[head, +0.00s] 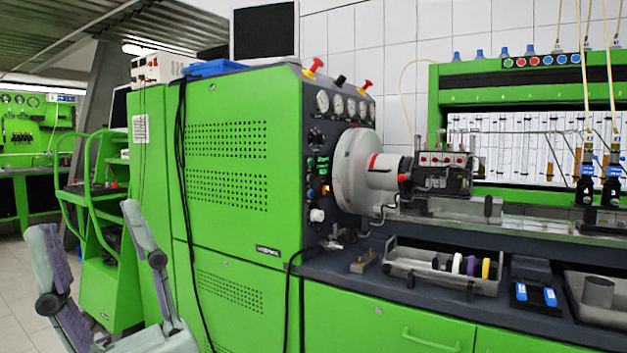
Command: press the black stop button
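My gripper (86,224) is in the lower left of the head view, its two grey fingers with purple pads spread wide apart. Nothing is between them. It is left of the green test bench cabinet (225,95) and well apart from its control panel. The dark control panel (308,235) is on the cabinet's right side, seen at a steep angle. It carries a black round knob (316,137), green-lit parts (322,165), an orange lamp (325,190) and a pale knob (317,215). I cannot tell which small dark part is the black stop button.
A grey drum (352,165) juts out right of the panel. Black cables (180,150) hang down the cabinet. A tray (400,262) with coloured rings sits on the dark worktop. A green cart (108,270) stands behind my gripper. Floor shows at far left.

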